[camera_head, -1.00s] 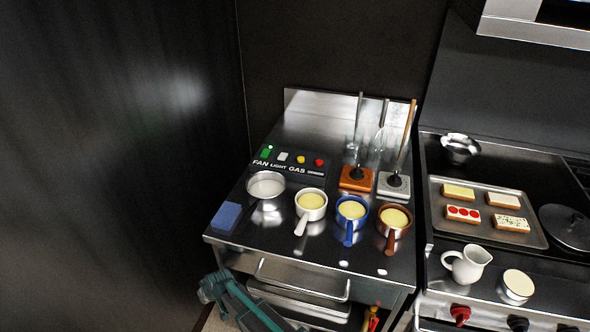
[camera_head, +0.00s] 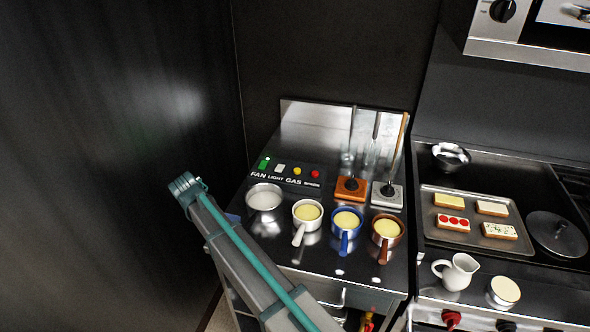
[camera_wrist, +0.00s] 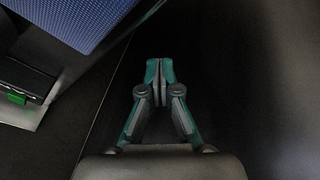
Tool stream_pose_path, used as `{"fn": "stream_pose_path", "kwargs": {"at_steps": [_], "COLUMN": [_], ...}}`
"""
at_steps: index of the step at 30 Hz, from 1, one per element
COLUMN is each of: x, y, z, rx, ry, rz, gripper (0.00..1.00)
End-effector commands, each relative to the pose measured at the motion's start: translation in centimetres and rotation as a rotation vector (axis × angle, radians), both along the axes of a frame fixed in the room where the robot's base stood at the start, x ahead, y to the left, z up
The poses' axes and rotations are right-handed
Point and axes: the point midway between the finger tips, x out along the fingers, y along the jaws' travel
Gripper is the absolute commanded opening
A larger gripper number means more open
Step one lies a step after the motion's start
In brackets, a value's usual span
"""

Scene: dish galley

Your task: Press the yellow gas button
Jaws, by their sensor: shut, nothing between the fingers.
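The yellow gas button (camera_head: 297,171) is a small round knob on the dark control panel (camera_head: 318,184) at the back left of the steel counter. It sits between a white button (camera_head: 279,168) and a red button (camera_head: 315,173). My gripper (camera_wrist: 159,68) is shut and empty in the wrist view, its teal fingertips together over a dark area. The wrist view does not show the yellow button. In the head view my arm reaches up left across the counter's front left corner, apart from the button; I cannot make out the fingertips there.
A blue pad (camera_wrist: 75,20) is close at the upper left of the wrist view. A steel bowl (camera_head: 264,197) and pots with white (camera_head: 307,214), blue (camera_head: 346,222) and brown (camera_head: 386,231) handles stand before the panel. A dark wall (camera_head: 110,120) is at left.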

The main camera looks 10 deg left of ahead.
Motion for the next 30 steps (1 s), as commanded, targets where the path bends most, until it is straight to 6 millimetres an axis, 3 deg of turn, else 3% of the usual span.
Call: {"fn": "stream_pose_path", "kwargs": {"at_steps": [1,6,18,24,30], "x": [1.7,6.3,15.8,18.8,20.1], "y": [-1.4,-5.9,-18.7,-24.4,-27.6], "z": [1.0,3.9,11.6,14.9,16.7], "rx": [-0.005,-0.031,-0.108,-0.145,-0.167], "ry": [-0.02,-0.085,-0.242,-0.304,-0.337], "rz": [-0.027,-0.104,-0.303,-0.386,-0.431], "gripper": [0.0,0.0,0.0,0.0,0.0]}}
